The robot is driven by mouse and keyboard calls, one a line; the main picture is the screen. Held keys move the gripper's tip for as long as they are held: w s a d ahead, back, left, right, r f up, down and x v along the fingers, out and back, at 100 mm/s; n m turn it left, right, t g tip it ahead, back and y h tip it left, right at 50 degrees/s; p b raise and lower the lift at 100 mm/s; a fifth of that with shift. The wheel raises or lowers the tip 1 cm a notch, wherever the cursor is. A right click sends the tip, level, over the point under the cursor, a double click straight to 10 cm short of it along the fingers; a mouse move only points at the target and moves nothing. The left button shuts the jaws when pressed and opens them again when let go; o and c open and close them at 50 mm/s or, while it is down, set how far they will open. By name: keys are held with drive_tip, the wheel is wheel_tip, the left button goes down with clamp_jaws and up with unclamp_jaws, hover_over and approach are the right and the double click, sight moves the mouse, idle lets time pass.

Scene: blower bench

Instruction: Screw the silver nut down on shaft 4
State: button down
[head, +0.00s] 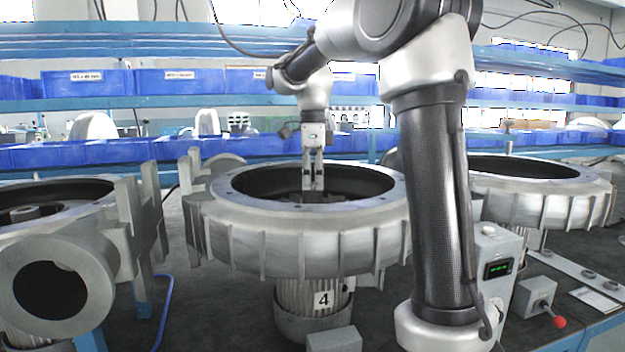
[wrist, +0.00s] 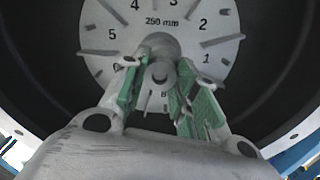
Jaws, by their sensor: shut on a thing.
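The blower housing marked 4 (head: 300,240) stands in the middle of the head view, with its round opening facing up. My gripper (head: 313,186) points straight down into this opening, and the rim hides what its fingertips hold there. In the wrist view, its green-padded fingers (wrist: 161,82) close from both sides around the silver nut (wrist: 159,73) at the shaft. The nut and shaft end are small and grey, so their edges are hard to separate. A pale numbered disc (wrist: 215,24) marked "250 mm" lies behind them, around the shaft.
Another housing (head: 70,218) stands on the left and one (head: 540,185) on the right, partly behind my arm. A control box with a green display (head: 497,268) and a red-knobbed lever box (head: 537,298) stand at right. Blue bins (head: 90,82) line the shelves behind.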

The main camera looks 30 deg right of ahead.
drive_tip(key=m, duration=0.3)
drive_tip(key=shift+m, duration=0.4)
drive_tip(key=m, duration=0.4)
drive_tip(key=shift+m, duration=0.4)
drive_tip(key=c, duration=1.4)
unclamp_jaws()
